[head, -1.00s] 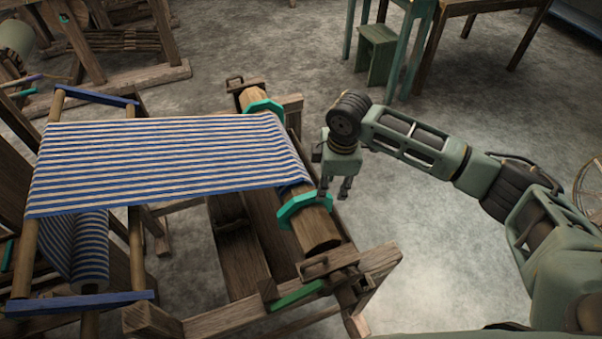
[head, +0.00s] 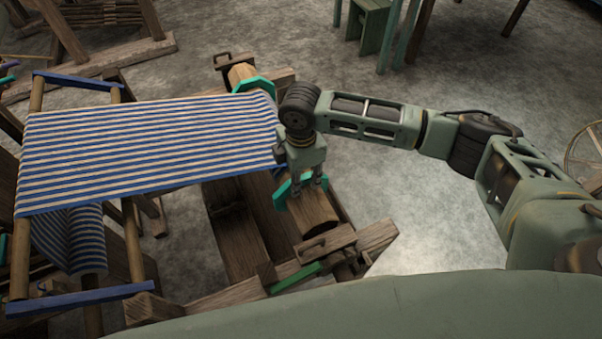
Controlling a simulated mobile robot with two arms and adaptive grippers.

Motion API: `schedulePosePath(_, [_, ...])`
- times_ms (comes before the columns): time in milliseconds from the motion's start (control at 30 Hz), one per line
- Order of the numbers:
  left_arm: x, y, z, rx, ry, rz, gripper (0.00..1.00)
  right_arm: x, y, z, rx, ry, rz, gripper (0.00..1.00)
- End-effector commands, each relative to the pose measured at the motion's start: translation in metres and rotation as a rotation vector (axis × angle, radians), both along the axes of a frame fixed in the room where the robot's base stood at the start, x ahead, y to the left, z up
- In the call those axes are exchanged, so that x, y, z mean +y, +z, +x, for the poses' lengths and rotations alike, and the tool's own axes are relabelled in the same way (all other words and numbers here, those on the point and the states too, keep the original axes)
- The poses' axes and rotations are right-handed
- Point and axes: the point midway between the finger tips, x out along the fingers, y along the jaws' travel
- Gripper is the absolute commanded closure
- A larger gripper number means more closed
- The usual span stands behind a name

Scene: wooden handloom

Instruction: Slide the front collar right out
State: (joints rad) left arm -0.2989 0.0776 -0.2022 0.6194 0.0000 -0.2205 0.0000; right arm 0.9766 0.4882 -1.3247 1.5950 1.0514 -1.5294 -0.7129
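The near teal collar (head: 281,196) sits around the round wooden beam (head: 312,212) at the right end of the loom, close to the edge of the striped cloth. My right gripper (head: 309,189) points down over the beam at this collar and hides part of it. Its two fingers are apart, and no clear grip on the collar shows. Whether a finger touches the collar, I cannot tell. A second teal collar (head: 253,84) is at the far end of the same beam. My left gripper is not in view.
Blue and white striped cloth (head: 150,145) stretches left from the beam. A wooden latch piece (head: 327,243) and a green bar (head: 295,277) lie at the beam's near end. A green stool (head: 368,25) stands at the back. The floor right of the loom is clear.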

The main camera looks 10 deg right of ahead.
Motion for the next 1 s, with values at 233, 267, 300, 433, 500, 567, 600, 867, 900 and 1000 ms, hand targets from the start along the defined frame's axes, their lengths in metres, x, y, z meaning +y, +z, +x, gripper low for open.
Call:
schedulePosePath(233, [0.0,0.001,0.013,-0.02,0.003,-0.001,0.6,0.0,0.0,0.0,0.0,0.0,0.0,0.72])
schedulePosePath(267, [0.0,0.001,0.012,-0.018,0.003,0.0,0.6,0.0,0.0,0.0,0.0,0.0,0.0,0.75])
schedulePosePath(300, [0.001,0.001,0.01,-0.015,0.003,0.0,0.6,0.0,0.0,0.0,0.0,0.0,-0.001,0.79])
schedulePosePath(433, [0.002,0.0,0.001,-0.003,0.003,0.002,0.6,0.0,0.0,0.0,0.0,0.0,-0.001,0.9])
schedulePosePath(500, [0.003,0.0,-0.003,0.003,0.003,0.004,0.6,0.0,0.0,0.0,0.0,-0.001,-0.001,0.96])
schedulePosePath(567, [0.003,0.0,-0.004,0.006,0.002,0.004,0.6,0.0,0.0,0.0,0.0,-0.001,-0.001,1.0])
schedulePosePath(600, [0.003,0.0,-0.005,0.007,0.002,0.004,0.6,0.0,0.0,0.0,0.0,-0.001,-0.001,1.0])
schedulePosePath(867, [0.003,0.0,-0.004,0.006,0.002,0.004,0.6,-0.001,0.0,0.0,0.0,-0.001,-0.001,1.0])
schedulePosePath(900, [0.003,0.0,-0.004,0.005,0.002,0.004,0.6,-0.001,0.0,0.0,0.0,-0.001,-0.001,1.0])
schedulePosePath(1000, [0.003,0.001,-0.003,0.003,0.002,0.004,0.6,-0.001,0.0,0.0,0.001,-0.001,-0.001,1.0])
